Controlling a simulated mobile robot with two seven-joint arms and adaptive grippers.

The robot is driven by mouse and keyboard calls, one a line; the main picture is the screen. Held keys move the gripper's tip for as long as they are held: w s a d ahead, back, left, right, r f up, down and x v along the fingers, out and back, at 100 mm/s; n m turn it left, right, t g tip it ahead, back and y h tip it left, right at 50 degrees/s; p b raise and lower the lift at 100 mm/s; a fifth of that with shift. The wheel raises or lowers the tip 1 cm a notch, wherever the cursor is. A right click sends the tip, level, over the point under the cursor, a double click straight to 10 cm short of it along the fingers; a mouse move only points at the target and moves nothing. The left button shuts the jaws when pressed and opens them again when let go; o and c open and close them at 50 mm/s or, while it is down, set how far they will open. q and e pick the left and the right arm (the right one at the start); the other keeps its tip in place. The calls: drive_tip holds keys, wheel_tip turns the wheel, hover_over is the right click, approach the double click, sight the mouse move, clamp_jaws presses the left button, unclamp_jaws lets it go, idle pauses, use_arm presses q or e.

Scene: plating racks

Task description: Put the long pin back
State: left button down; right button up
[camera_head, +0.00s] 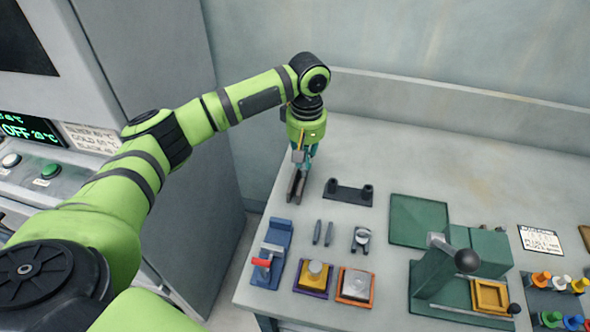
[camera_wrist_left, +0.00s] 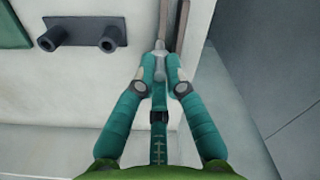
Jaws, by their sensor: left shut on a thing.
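My left gripper (camera_head: 299,165) is at the back left part of the table, fingers pointing down. In the left wrist view its fingertips (camera_wrist_left: 160,60) are closed together on a slim grey piece (camera_wrist_left: 160,45), which I take to be the long pin; most of it is hidden by the fingers. My right gripper is not in view.
A dark block with two round posts (camera_head: 348,192) is just right of the gripper. Two small grey pieces (camera_head: 322,233), a blue fixture with a red handle (camera_head: 268,258), framed pads (camera_head: 356,286) and a green lever press (camera_head: 455,272) are nearer. The table's back is clear.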

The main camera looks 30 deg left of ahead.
use_arm(q)
drive_tip(key=f, duration=0.1)
drive_tip(key=s+a+f+p, duration=0.1)
drive_tip(key=f, duration=0.1)
drive_tip(key=s+f, duration=0.1)
drive_tip(key=shift+a+f+p, duration=0.15)
drive_tip(key=shift+f+p, duration=0.25)
drive_tip(key=shift+w+f, duration=0.1)
drive_tip(key=shift+f, duration=0.25)
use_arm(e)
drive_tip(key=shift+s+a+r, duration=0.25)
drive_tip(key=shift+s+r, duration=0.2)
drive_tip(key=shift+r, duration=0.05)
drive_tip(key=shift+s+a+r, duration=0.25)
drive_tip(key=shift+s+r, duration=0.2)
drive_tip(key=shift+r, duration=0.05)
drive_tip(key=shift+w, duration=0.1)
